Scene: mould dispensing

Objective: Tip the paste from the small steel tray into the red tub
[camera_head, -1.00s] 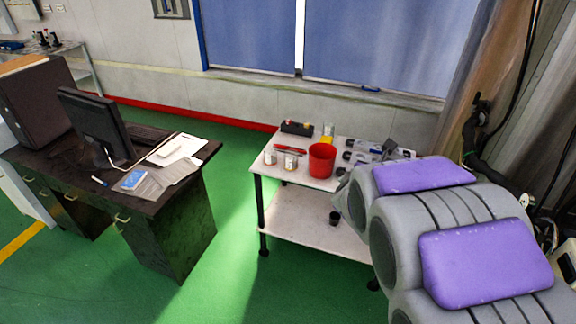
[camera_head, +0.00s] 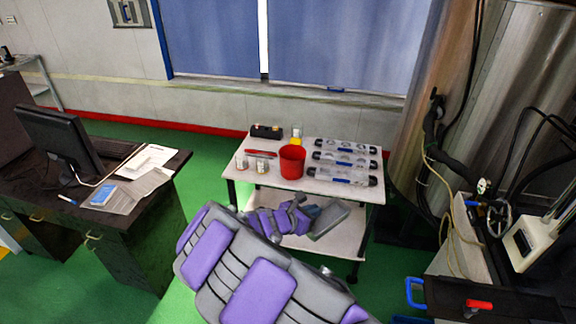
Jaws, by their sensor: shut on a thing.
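The red tub (camera_head: 291,162) stands upright and open near the front middle of the white cart's top. My gripper (camera_head: 307,213) is low in front of the cart, below and slightly right of the tub in the picture. It is shut on a grey piece that looks like the small steel tray (camera_head: 331,219). The tray looks tilted, and it is apart from the tub. The paste cannot be made out, and my own arm hides part of the grip.
The white cart (camera_head: 331,187) also bears small jars (camera_head: 262,165), a red tool (camera_head: 260,153), a yellow-based beaker (camera_head: 297,133), a black box (camera_head: 266,131) and clear cases (camera_head: 345,159). A dark desk (camera_head: 150,195) is left; a large metal tank (camera_head: 455,90) is right.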

